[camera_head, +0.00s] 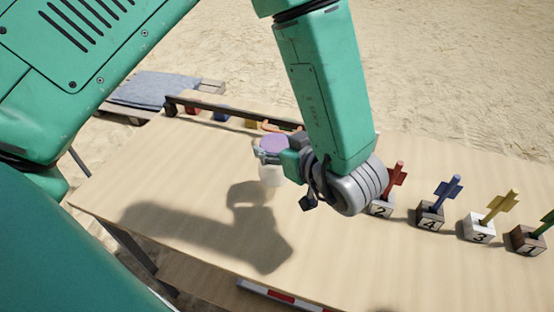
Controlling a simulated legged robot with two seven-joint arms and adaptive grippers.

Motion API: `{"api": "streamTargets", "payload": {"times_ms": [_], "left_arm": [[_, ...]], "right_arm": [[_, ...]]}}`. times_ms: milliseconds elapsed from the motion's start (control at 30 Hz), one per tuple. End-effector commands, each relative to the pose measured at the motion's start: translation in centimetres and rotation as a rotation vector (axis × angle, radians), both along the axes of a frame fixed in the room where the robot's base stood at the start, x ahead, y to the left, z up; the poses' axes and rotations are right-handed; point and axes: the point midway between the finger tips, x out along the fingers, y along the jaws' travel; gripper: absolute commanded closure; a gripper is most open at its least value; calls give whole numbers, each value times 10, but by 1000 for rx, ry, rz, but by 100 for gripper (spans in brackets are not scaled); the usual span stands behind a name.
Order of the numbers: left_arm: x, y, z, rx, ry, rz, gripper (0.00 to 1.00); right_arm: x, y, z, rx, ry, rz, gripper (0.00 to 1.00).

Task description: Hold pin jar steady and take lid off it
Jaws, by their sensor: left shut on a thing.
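The pin jar (271,177) has a pale, whitish body, and its purple lid (273,144) is on top. My left gripper (272,154) reaches down from the upper middle and is shut around the upper part of the jar, just under the lid. The jar looks upright; I cannot tell whether its base touches the table. The fingers hide part of the jar's side. My right gripper is not in view.
On the wooden table (160,185), numbered blocks hold red (397,180), blue (447,187), yellow (501,206) and green (546,224) pins at the right. A dark rail (230,108) runs along the back, with small coloured things by it. The table's left front is clear.

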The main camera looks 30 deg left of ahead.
Motion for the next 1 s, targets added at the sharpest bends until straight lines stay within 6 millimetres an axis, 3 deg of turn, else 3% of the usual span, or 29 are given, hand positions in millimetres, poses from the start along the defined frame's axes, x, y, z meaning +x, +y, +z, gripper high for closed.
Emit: {"api": "streamTargets", "payload": {"times_ms": [33,200,533,567,667,700,1000], "left_arm": [[0,0,12,-1,-3,0,92],[1,0,31,-1,-2,1,92],[0,0,35,0,1,1,92],[0,0,35,0,1,1,61],[0,0,35,0,1,1,96],[0,0,35,0,1,0,100],[1,1,34,0,0,-7,100]], "right_arm": [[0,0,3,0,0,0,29],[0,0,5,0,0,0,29],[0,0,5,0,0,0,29],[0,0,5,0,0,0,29],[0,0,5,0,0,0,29],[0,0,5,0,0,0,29],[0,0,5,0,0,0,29]]}}
